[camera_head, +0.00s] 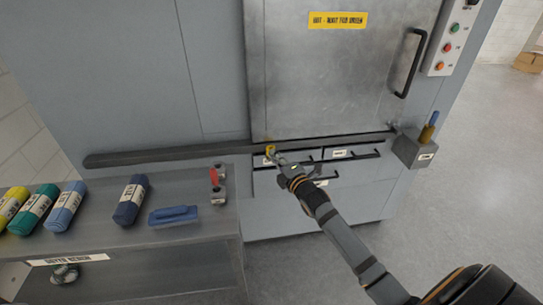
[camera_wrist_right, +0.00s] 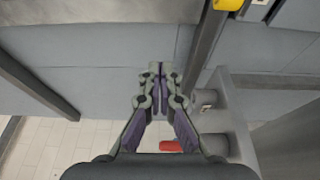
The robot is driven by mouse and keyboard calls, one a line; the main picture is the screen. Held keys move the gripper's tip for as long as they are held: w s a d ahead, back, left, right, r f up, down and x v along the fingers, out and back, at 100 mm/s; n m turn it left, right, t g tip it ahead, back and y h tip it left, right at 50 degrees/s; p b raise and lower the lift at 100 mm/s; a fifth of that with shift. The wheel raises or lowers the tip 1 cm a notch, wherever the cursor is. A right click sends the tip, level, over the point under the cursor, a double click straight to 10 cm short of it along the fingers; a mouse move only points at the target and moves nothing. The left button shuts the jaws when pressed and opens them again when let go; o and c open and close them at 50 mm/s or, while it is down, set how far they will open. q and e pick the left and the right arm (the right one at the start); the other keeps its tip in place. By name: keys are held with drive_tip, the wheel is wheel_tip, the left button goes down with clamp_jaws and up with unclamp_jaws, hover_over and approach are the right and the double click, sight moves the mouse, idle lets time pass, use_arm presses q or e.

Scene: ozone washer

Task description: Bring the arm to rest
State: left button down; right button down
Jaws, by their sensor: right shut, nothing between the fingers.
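My right gripper (camera_head: 275,157) reaches in from the lower right in the head view, in front of the lower edge of the metal door (camera_head: 330,75). In the wrist view my right gripper (camera_wrist_right: 160,72) is shut, with its fingertips together and nothing between them. A small yellow thing (camera_head: 269,149) shows right by the fingertips in the head view. It also shows at the top of the wrist view (camera_wrist_right: 229,4), apart from the fingers. My left gripper is not in view.
A grey bench (camera_head: 190,236) at the left bears several rolled cloths, a blue flat tool (camera_head: 173,215) and a red-handled clamp (camera_head: 215,180). A dark rail (camera_head: 170,155) runs along the machine front. A small box (camera_head: 412,150) juts out at the right.

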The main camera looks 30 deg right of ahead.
drive_tip(key=s+d+f+m+g+h, duration=0.1)
drive_tip(key=s+d+f+m+g, duration=0.15)
drive_tip(key=f, duration=0.75)
drive_tip(key=s+d+f+m+g+h, duration=0.1)
drive_tip(key=s+f+m+g, duration=0.15)
drive_tip(key=f, duration=0.85)
drive_tip(key=s+f+m+g, duration=0.25)
drive_tip(key=s+f, duration=0.35)
drive_tip(key=f, duration=0.3)
drive_tip(key=s+f+m+g, duration=0.1)
drive_tip(key=s+f+m, duration=0.2)
drive_tip(key=s+f, duration=0.45)
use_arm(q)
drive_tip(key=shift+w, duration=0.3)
use_arm(e)
drive_tip(key=s+a+f+m+g, duration=0.2)
drive_tip(key=s+f, duration=0.5)
drive_tip(key=s, duration=0.4)
drive_tip(key=s+a+f+m+g, duration=0.1)
drive_tip(key=s+f+m+g, duration=0.2)
drive_tip(key=s+f, duration=0.3)
drive_tip(key=s+a+f+m+g, duration=0.2)
drive_tip(key=s+f, duration=0.5)
drive_tip(key=s, duration=1)
drive_tip(key=shift+a+f+m+g+y, duration=0.35)
drive_tip(key=shift+m+g, duration=0.1)
drive_tip(key=shift+g, duration=0.2)
